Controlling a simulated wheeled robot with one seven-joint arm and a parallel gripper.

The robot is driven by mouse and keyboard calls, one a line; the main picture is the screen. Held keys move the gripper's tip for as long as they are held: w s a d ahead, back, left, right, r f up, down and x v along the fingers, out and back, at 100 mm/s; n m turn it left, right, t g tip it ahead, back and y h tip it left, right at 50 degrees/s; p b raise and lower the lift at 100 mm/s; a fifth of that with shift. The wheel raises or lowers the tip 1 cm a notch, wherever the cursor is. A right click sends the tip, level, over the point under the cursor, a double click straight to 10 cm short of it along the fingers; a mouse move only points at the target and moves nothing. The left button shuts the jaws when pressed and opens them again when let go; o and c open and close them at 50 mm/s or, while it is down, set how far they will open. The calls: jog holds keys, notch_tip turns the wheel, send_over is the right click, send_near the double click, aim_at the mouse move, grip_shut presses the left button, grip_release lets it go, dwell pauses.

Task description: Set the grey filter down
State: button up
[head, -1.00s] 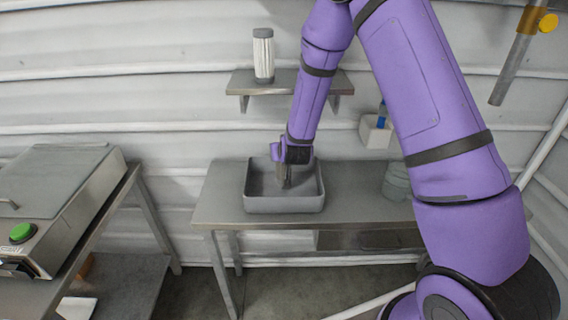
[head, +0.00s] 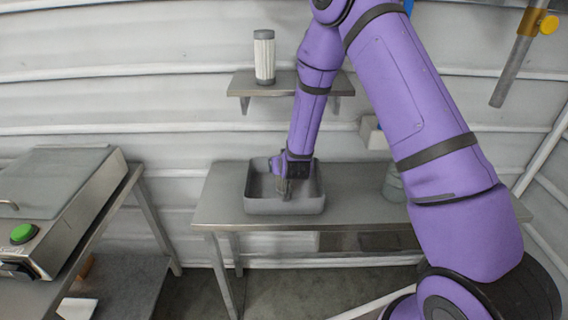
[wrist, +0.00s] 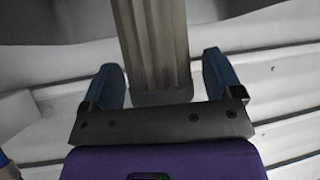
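The grey filter (wrist: 155,45) is a ribbed grey cylinder with a darker end cap. In the wrist view it lies between the two blue fingers of my gripper (wrist: 162,75). A gap shows between it and the right finger, and a very narrow one on the left, so the fingers look open around it. In the head view my gripper (head: 283,188) reaches down into the grey tray (head: 285,206) on the steel table. The filter is partly hidden there by the gripper, and I cannot tell whether it touches the tray floor.
A white pleated filter with grey caps (head: 264,57) stands on the wall shelf (head: 290,88) above. A clear jar (head: 393,184) stands on the table (head: 355,190) behind my arm. A steel machine with a green button (head: 23,233) is at left. Bare table lies right of the tray.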

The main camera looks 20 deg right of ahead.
jog(key=shift+r, duration=0.1)
jog(key=v, duration=1.2)
jog(key=shift+r, duration=0.15)
jog(key=s+d+r+g+y, duration=0.1)
jog(key=s+r, duration=0.2)
jog(key=r, duration=0.3)
jog(key=s+r+n+g, duration=0.1)
jog(key=s+r, duration=0.2)
jog(key=r, duration=0.4)
jog(key=s+d+r+g+y, duration=0.1)
jog(key=s+r, duration=0.2)
jog(key=r, duration=0.3)
jog(key=s+d+r+g, duration=0.1)
jog(key=s+r, duration=0.4)
jog(key=s, duration=0.5)
jog(key=s+d+r+g, duration=0.2)
jog(key=s+d+r, duration=0.2)
jog(key=s, duration=0.7)
jog(key=shift+r+h, duration=0.4)
jog(key=shift+r, duration=0.35)
